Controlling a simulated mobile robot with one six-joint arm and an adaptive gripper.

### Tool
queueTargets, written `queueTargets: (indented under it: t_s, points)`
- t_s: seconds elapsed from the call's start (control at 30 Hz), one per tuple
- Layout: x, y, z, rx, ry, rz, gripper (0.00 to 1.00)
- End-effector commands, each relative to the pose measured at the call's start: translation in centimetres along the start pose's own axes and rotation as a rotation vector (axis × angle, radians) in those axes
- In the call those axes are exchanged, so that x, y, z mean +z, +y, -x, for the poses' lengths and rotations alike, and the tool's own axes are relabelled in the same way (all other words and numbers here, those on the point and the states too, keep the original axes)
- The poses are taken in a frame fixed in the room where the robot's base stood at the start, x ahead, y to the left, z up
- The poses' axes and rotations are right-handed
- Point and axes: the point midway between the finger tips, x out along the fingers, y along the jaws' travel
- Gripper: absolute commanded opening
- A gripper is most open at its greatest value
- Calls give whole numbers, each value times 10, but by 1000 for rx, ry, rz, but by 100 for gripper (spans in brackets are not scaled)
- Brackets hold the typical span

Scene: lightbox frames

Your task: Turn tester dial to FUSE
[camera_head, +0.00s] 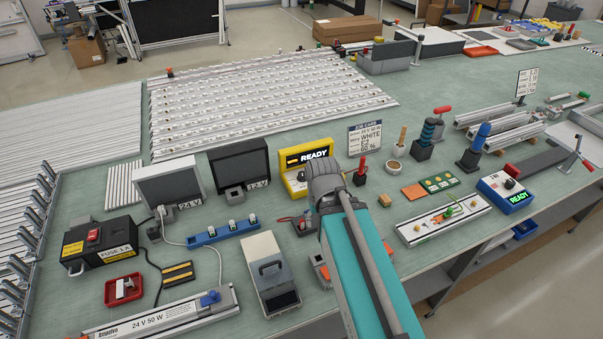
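A yellow tester (292,183) with a black screen reading READY stands near the middle of the bench. The grey end of my arm covers its lower right part. I cannot see its dial or any FUSE mark on it. My gripper (324,184) is at the dark grey end of my arm, in front of the tester. Its fingers cannot be made out, so neither their opening nor any contact shows. A blue and white unit (507,191) with a red knob and a green READY screen stands at the right. A black box (99,246) labelled FUSE 1A, with a red switch, stands at the left.
A blue rail (222,233) and grey case (270,273) lie in front. White strips (262,100) cover the back.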

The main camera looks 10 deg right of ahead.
Motion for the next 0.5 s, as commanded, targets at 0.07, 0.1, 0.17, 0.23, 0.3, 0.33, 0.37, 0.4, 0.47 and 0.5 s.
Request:
queueTargets:
  t_s: [0.07,0.1,0.17,0.23,0.3,0.33,0.37,0.4,0.47,0.5]
  points:
    - [-6,0,3,0,0,-11,79]
    - [-10,0,5,0,0,-21,79]
    - [-20,0,10,0,0,-45,79]
    - [-35,1,17,0,0,-87,79]
    - [-54,1,25,0,0,-140,79]
    - [-64,1,30,0,0,-165,79]
    - [-74,1,34,0,0,-193,79]
    - [-88,1,40,0,0,-234,79]
    - [-110,0,50,-1,0,-299,79]
    - [-125,0,56,-1,0,-344,79]
